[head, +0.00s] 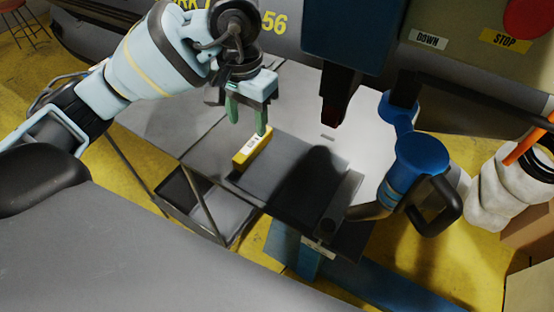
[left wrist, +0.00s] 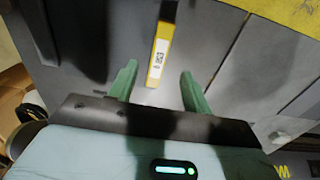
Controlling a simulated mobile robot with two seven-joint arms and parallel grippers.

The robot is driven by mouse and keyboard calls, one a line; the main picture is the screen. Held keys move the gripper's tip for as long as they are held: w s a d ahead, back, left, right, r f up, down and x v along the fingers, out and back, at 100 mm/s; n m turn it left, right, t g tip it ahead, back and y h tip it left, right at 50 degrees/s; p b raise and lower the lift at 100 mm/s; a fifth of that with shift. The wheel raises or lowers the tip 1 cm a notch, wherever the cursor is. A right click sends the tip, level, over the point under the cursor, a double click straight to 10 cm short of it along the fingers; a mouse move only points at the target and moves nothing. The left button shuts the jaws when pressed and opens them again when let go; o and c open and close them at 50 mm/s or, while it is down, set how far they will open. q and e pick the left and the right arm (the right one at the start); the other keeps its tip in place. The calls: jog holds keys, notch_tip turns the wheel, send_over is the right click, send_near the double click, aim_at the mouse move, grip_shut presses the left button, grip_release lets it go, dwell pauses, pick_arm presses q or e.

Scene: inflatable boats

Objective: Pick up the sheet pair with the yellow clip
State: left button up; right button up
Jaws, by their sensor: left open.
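The sheet pair (head: 293,167) is dark grey and lies flat on the machine's table. The yellow clip (head: 251,150) with a white label sits at its left edge; the clip also shows in the left wrist view (left wrist: 158,58). My left gripper (head: 247,121) has green fingers, is open and hangs just above the clip, apart from it. In the left wrist view my left gripper (left wrist: 158,80) has its fingers on either side of the clip's near end, with nothing between them gripped. Where the sheets' edges meet cannot be made out. My right gripper is not in view.
A dark blue machine head (head: 347,40) stands over the table to the right of the clip. A blue clamp with a black handle (head: 422,160) stands at the right. A grey bin (head: 207,205) is below the table. White rolls (head: 496,185) stand far right.

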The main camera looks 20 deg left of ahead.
aim_at(250, 146)
pick_arm(q)
jog(key=shift+f, duration=0.1)
jog(key=shift+f, duration=1.25)
jog(key=shift+s+f+p, duration=0.1)
jog(key=shift+f+p, duration=0.3)
jog(key=shift+f, duration=2.15)
jog(key=shift+c, duration=0.3)
grip_shut()
